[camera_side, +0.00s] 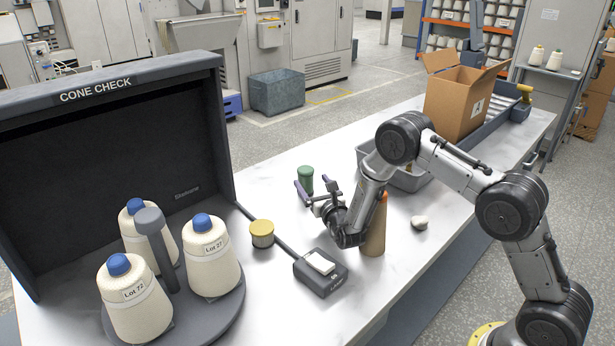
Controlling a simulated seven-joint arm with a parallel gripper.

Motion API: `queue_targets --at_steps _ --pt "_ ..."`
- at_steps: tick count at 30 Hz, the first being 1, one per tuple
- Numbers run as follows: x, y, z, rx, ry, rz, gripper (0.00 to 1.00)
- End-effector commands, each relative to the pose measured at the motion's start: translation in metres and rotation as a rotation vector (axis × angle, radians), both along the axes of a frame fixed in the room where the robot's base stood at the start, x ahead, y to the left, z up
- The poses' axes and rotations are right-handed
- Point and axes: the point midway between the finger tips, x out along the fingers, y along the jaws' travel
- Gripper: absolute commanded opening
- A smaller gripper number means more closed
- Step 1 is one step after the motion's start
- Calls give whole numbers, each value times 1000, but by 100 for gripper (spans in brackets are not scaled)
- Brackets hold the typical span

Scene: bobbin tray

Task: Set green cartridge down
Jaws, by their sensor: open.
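The green cartridge (306,179) stands upright on the white table (277,202), near the middle of the side view. My gripper (316,194) is low over the table at the cartridge, with its jaws open. One finger shows just left of the cartridge's lower part and the other to its right. From this angle I cannot tell whether either finger touches it. The lower part of the cartridge is partly hidden by the gripper.
A yellow-topped canister (262,234) and a dark scale-like box (321,272) stand in front. A white lump (419,222), a grey bin (408,181) and a carton (458,100) are right. The CONE CHECK booth (215,120) holds yarn cones at left.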

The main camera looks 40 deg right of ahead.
Motion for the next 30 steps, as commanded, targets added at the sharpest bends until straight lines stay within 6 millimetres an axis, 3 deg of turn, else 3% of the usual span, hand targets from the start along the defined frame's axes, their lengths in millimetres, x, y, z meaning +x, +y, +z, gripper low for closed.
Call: queue_targets --at_steps 3,9,24,27,29,30 --pt "-22 11 0 0 2 3 91" --pt "-47 21 0 0 1 2 91" --pt "-56 22 2 -1 -4 -2 91" --pt "-52 21 19 1 -36 -4 91" --pt "-48 21 41 4 -77 -6 91" --pt "-46 20 61 6 -114 -8 91"
